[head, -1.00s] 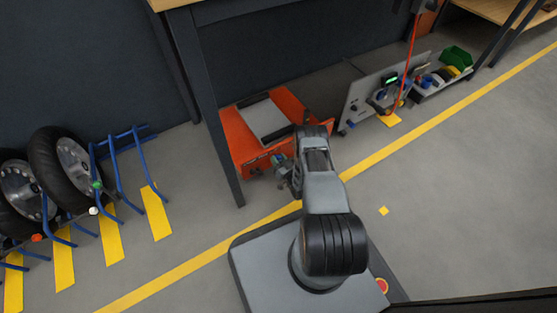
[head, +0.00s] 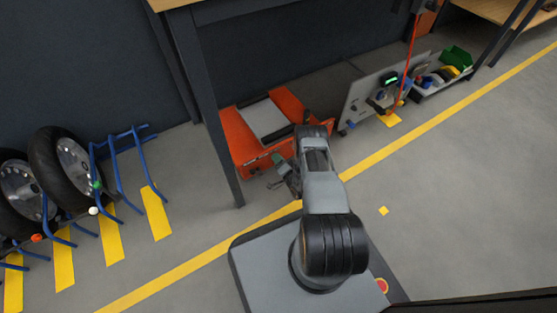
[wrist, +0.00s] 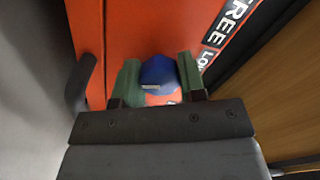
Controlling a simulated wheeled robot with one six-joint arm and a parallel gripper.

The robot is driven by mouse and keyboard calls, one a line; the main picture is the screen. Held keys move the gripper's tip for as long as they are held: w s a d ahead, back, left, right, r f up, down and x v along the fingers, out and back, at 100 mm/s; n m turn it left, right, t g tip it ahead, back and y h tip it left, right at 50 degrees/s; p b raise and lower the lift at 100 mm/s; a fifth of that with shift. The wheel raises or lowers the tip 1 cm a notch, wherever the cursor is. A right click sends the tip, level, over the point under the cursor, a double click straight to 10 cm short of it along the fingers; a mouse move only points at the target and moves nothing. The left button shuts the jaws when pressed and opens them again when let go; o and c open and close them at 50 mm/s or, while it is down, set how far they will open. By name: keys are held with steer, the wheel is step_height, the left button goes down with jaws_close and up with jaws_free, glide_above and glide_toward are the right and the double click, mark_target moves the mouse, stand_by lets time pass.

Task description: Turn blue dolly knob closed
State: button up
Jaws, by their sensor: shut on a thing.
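The blue knob (wrist: 158,71), with a pale mark on its near side, sits on the orange dolly (wrist: 150,30) in the wrist view. My gripper (wrist: 159,82) has its two green fingers on either side of the knob and is shut on it. The orange dolly also shows in the head view (head: 236,128), low on the floor under the bench, with a grey top panel. There my gripper (head: 278,160) is at the dolly's front edge, and the knob itself is hidden.
A dark bench leg (head: 212,120) stands just left of the dolly. A grey panel with fittings (head: 362,100) stands to the right. Wheels in a blue rack (head: 118,165) are at the left.

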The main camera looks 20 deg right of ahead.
steer(key=shift+m, duration=1.8)
steer(key=o, duration=0.9)
